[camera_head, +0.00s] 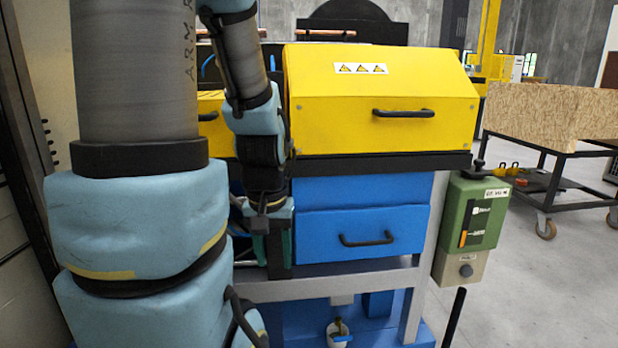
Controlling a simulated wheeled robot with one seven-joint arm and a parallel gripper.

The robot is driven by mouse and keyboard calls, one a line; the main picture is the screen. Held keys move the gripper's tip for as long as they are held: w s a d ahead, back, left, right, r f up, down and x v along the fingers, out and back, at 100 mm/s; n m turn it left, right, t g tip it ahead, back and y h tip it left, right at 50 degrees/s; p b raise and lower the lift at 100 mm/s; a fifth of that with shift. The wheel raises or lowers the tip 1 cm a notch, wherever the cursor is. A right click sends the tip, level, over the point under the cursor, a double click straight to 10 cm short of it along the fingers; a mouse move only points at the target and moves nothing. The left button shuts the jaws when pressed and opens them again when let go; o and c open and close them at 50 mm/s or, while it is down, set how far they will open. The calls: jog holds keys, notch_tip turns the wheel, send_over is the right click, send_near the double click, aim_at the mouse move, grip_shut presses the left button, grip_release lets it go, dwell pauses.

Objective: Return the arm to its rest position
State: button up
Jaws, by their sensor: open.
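My arm, with blue padded covers and grey sleeves, fills the left of the head view. It bends over at the top and its forearm hangs down in front of the machine. My gripper (274,257) is at the lower end, pointing down, with teal and black fingers. It is open, and I see nothing held in it. It hangs left of the blue drawer front, below the level of the yellow cover. The exact gap between gripper and machine cannot be told.
The machine has a yellow cover (375,85) with a black handle, and a blue drawer (362,233). Copper-coloured tube (326,32) shows behind it. A green control box (473,220) is at its right. A wheeled cart (540,148) carries a board (553,110). Floor is clear at lower right.

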notch_tip(320, 180, up, 18)
jog(key=p, duration=1.5)
jog(key=shift+f, duration=0.25)
